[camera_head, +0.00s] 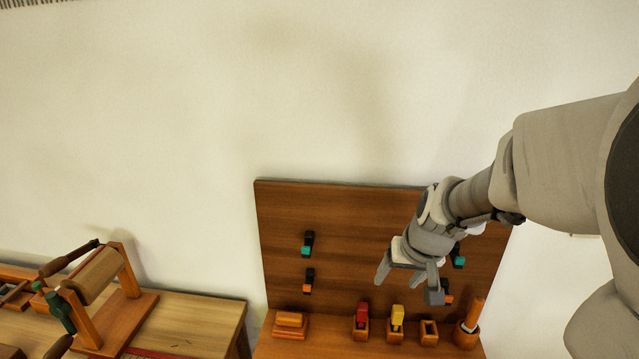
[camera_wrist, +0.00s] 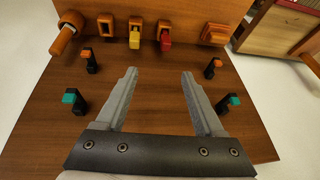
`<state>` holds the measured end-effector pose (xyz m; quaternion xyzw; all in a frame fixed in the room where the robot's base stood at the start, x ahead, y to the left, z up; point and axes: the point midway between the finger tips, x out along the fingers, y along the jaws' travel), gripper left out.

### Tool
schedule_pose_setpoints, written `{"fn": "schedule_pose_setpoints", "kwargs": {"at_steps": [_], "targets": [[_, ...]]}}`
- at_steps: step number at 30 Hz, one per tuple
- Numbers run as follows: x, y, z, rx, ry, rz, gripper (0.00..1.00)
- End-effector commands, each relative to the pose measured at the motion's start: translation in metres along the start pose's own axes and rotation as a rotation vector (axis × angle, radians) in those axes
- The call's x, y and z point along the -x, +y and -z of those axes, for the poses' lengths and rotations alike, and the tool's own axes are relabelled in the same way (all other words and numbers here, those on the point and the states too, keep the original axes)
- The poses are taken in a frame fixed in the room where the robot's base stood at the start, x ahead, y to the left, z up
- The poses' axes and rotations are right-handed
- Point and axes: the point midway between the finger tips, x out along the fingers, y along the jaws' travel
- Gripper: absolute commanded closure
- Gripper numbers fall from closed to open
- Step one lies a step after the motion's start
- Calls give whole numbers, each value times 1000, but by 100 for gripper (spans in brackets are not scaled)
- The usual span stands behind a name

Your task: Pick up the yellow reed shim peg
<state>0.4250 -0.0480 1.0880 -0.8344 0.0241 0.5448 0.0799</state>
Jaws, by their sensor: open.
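The yellow reed shim peg (camera_head: 397,314) stands upright in a small wooden holder on the ledge below the upright board in the head view. It also shows near the top of the wrist view (camera_wrist: 135,40), left of a red peg (camera_wrist: 165,44). My gripper (camera_head: 408,285) is open and empty in front of the board, above the ledge and apart from the peg. In the wrist view its two fingers (camera_wrist: 159,74) are spread wide, with bare board between them. The peg's lower end is hidden in its holder.
The ledge also bears an empty wooden holder (camera_head: 428,332), a wooden cup with a tool (camera_head: 467,333) and a wooden block (camera_head: 290,324). Black hooks with teal and orange ends (camera_head: 308,243) stick out of the board (camera_head: 350,215). A wooden reel stand (camera_head: 105,290) is on the left bench.

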Motion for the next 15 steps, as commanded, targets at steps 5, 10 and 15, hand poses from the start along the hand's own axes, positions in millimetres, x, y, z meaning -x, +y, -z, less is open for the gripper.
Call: {"fn": "schedule_pose_setpoints", "kwargs": {"at_steps": [5, 10, 15], "targets": [[-54, 25, 9, -19, -13, -66, 30], [-80, 41, 15, -23, -12, -111, 30], [-97, 49, 15, -25, -12, -128, 30]]}}
